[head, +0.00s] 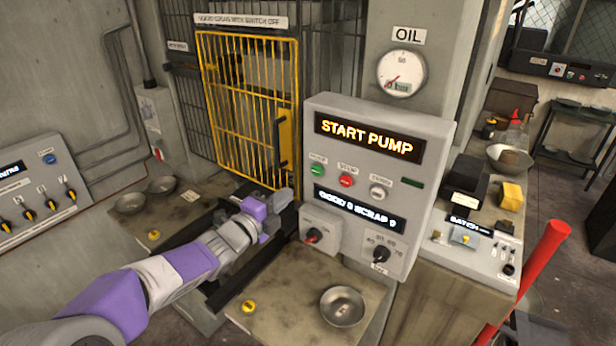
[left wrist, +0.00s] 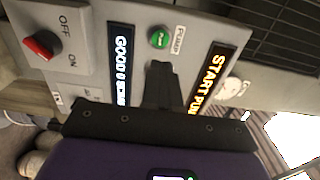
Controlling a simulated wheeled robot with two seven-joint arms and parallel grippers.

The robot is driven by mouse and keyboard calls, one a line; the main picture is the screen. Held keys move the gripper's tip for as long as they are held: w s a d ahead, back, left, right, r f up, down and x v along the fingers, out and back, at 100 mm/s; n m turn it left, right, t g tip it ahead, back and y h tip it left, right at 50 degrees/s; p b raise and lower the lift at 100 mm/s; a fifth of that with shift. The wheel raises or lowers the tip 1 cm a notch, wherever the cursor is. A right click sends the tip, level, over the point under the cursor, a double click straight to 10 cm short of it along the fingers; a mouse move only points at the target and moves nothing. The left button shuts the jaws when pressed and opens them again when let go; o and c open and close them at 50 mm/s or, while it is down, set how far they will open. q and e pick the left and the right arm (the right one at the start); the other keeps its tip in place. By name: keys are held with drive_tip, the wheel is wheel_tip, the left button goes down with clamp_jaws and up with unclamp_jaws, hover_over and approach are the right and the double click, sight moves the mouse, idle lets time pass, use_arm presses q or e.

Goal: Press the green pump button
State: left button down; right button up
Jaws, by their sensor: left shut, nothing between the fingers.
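The green pump button (head: 317,171) is on the upper left of a grey control panel (head: 440,150), under a lit "START PUMP" display (head: 368,137). My left gripper (head: 284,198) is in front of the panel, left of and a little below the button in the head view. In the left wrist view, the shut, empty fingers (left wrist: 160,68) point at the panel, with the tips just below the green button (left wrist: 159,37). The button shows whole there, and I cannot tell whether the tips touch the panel. My right gripper is not in view.
A red button (head: 346,181) and a white button (head: 379,193) sit to the right of the green one. A lower display (head: 358,210) and a red switch (head: 313,236) are below. A metal bowl (head: 343,306) stands on the table. A yellow cage door (head: 245,105) is behind.

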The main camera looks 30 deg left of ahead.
sight(315, 172)
use_arm(q)
drive_tip(key=w, duration=0.3)
drive_tip(key=w+p, duration=0.1)
drive_tip(key=w, duration=0.2)
drive_tip(key=w+p, duration=0.1)
drive_tip(key=w, duration=0.3)
drive_tip(key=shift+w+d, duration=0.1)
drive_tip(key=shift+d, duration=0.3)
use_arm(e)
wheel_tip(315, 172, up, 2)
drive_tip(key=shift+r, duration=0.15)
